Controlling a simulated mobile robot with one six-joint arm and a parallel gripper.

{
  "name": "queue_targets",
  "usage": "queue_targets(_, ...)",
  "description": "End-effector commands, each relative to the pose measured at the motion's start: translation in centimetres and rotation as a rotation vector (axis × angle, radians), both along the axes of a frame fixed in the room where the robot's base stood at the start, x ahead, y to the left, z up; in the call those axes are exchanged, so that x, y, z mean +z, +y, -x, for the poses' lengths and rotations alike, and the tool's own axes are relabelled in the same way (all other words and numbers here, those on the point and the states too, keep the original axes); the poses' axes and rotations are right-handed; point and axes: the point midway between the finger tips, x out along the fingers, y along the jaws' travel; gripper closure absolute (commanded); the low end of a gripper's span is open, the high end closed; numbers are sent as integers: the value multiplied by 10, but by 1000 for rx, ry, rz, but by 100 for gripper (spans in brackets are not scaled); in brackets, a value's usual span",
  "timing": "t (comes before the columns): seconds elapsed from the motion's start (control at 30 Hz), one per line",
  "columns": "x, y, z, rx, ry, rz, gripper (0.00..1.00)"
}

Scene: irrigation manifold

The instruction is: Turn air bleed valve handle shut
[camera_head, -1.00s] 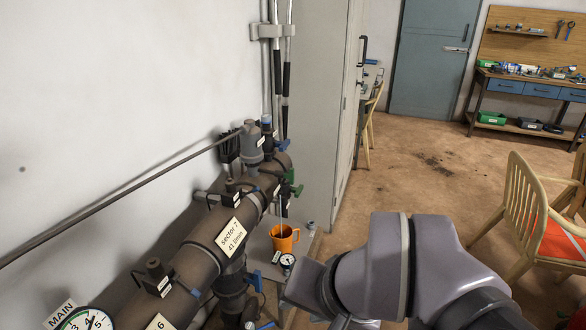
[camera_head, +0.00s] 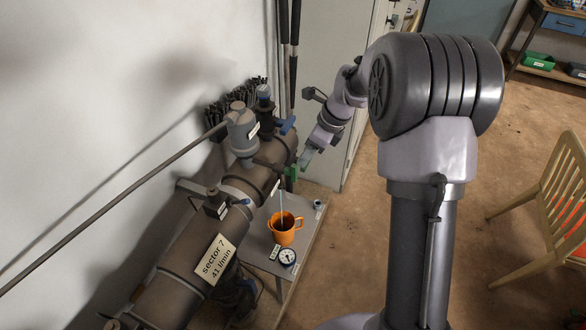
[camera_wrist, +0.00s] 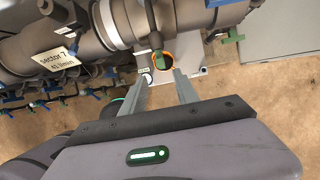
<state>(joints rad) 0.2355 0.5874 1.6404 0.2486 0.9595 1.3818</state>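A green valve handle (camera_head: 292,173) sits at the far end of the large brown pipe in the head view, above an orange cup (camera_head: 285,228). My gripper (camera_head: 308,156) is close beside it, up and to the right; contact cannot be told. In the wrist view my gripper (camera_wrist: 163,76) is open, with a gap between its fingers. A green tip (camera_wrist: 158,58) on a dark stem appears between the fingertips, over the orange cup. Another green handle (camera_wrist: 231,37) lies to the right. I cannot tell which label belongs to the air bleed.
A blue handle (camera_head: 288,124) and a grey domed fitting (camera_head: 242,132) stand on the pipe close by. A small table (camera_head: 308,222) holds the cup and a round gauge (camera_head: 287,257). A grey cabinet (camera_head: 345,150) stands behind my gripper. Open floor lies to the right.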

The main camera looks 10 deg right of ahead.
Motion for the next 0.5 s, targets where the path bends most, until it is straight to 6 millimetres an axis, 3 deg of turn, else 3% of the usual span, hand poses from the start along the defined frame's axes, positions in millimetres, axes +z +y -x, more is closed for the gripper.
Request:
queue_targets(0.03,-20,5,-3,1,3,-1,64)
queue_targets(0.2,-64,20,-14,2,2,0,64)
queue_targets(0.33,-85,28,-20,2,-1,0,64)
queue_targets(0.5,-96,32,-23,1,-1,1,64)
